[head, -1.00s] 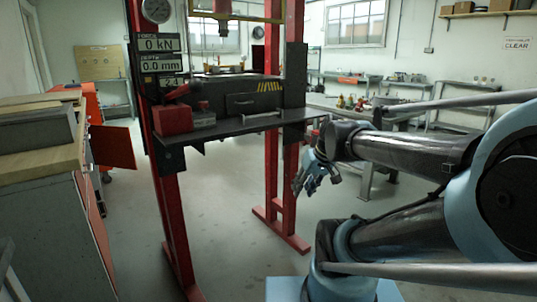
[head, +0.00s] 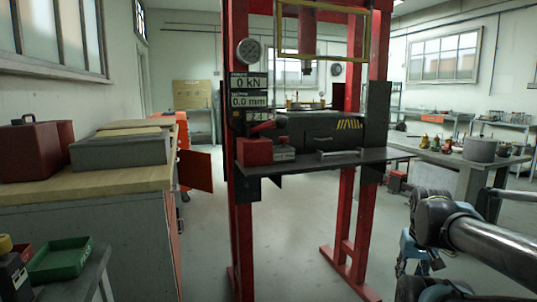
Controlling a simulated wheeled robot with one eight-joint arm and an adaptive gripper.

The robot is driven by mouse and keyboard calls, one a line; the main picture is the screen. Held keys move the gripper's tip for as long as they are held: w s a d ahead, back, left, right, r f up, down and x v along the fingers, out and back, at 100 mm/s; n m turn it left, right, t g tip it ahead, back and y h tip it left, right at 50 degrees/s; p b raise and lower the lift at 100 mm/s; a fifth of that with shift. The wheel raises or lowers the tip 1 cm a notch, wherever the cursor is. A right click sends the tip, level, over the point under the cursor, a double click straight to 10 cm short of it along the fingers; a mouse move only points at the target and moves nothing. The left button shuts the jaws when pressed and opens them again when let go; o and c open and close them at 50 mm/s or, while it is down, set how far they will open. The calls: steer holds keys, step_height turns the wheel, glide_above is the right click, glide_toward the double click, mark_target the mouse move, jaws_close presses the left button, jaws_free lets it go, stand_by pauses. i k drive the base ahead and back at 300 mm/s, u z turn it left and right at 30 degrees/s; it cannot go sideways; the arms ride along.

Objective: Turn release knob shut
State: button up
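The red-framed press (head: 243,200) stands in the middle of the head view. A small red part (head: 281,122), perhaps the release knob, shows above a red box (head: 254,152) at the left of the press's dark table; its exact shape and turn are too small to tell. My gripper (head: 420,268) is at the lower right, pointing down, to the right of the press and well apart from it. Its fingers look spread, with nothing seen between them.
The press's dark shelf (head: 380,157) juts out toward the right. A wooden-topped cabinet (head: 110,180) stands at left, with a green tray (head: 60,260) near the lower left corner. A workbench (head: 470,165) stands behind my arm. Floor in front of the press is clear.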

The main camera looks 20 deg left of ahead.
mark_target(284, 140)
steer(key=u, duration=0.55)
steer(key=k, duration=1.25)
steer(key=z, duration=0.2)
steer(key=i, duration=1.7)
steer(key=u, duration=0.3)
